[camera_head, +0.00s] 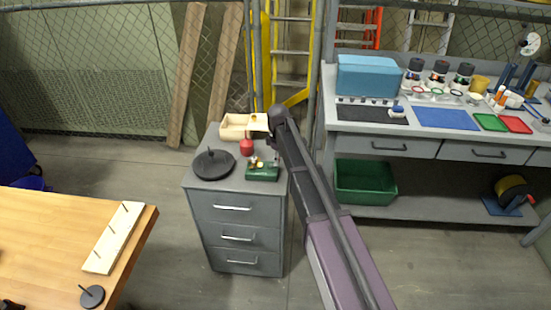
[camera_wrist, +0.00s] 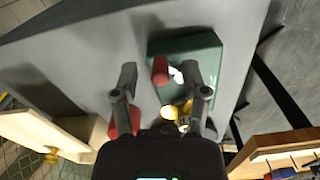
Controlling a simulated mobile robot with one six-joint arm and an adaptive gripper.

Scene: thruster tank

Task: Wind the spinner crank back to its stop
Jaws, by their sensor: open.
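A small device with a dark green base (camera_head: 262,174) stands on top of a grey drawer cabinet, near its front right edge. In the wrist view its green base (camera_wrist: 205,60) lies beyond my gripper (camera_wrist: 160,72). A red cylindrical handle (camera_wrist: 160,70), which looks like the crank grip, shows between my two fingers, with a white part beside it. I see no finger touching it. Brass-coloured parts (camera_wrist: 170,111) lie nearer the palm, partly hidden by it. My gripper is open and empty above the device. In the head view my arm partly hides it.
The grey cabinet (camera_head: 232,207) also carries a black disc with a peg (camera_head: 214,165), a red round object (camera_head: 246,147) and an open wooden box (camera_head: 234,128). A workbench (camera_head: 455,138) stands right, a wooden table (camera_head: 50,235) left. Floor between table and cabinet is clear.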

